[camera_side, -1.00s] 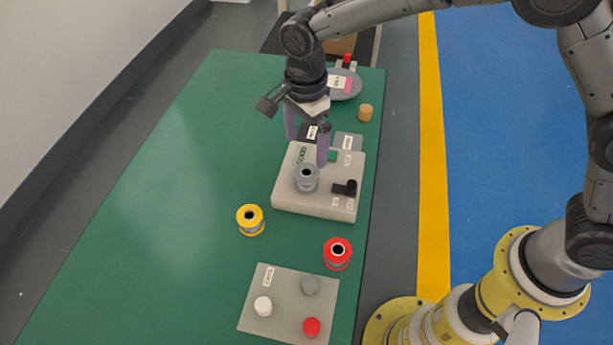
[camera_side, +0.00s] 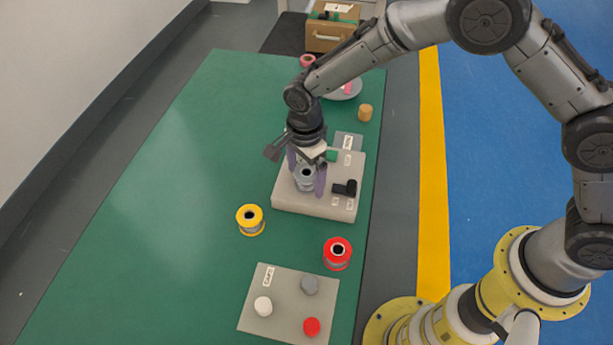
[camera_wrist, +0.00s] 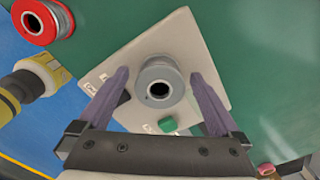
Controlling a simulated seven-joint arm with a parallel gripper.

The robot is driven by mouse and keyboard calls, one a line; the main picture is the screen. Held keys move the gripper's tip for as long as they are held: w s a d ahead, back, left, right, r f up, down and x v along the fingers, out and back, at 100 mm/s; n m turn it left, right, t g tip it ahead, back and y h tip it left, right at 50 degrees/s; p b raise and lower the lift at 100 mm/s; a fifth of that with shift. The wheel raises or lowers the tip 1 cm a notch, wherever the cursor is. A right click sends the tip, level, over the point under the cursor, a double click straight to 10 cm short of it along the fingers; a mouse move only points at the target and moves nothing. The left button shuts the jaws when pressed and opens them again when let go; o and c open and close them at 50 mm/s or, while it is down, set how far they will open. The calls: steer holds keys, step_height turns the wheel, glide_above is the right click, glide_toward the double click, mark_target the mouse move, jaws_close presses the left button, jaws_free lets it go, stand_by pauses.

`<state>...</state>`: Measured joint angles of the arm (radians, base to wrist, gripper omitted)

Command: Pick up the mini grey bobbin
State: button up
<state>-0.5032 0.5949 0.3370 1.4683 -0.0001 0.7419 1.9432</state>
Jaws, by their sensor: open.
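The mini grey bobbin (camera_side: 305,178) stands upright on the light grey block (camera_side: 308,206). In the wrist view the bobbin (camera_wrist: 159,85) shows from above with a dark centre hole, between the two purple fingers. My gripper (camera_side: 306,180) is open, pointing down, with one finger on each side of the bobbin. In the wrist view my gripper (camera_wrist: 160,85) shows a gap between each finger and the bobbin. The bobbin's upper part is partly hidden by my gripper in the side view.
A black part (camera_side: 346,188) and a green button (camera_side: 331,156) sit on the block. A yellow bobbin (camera_side: 250,219) and a red bobbin (camera_side: 337,253) stand in front. A grey plate (camera_side: 270,330) holds several caps. The green table's left side is clear.

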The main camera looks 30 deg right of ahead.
steer(key=shift+r, duration=0.1)
steer(key=c, duration=1.5)
steer(key=shift+r, duration=0.1)
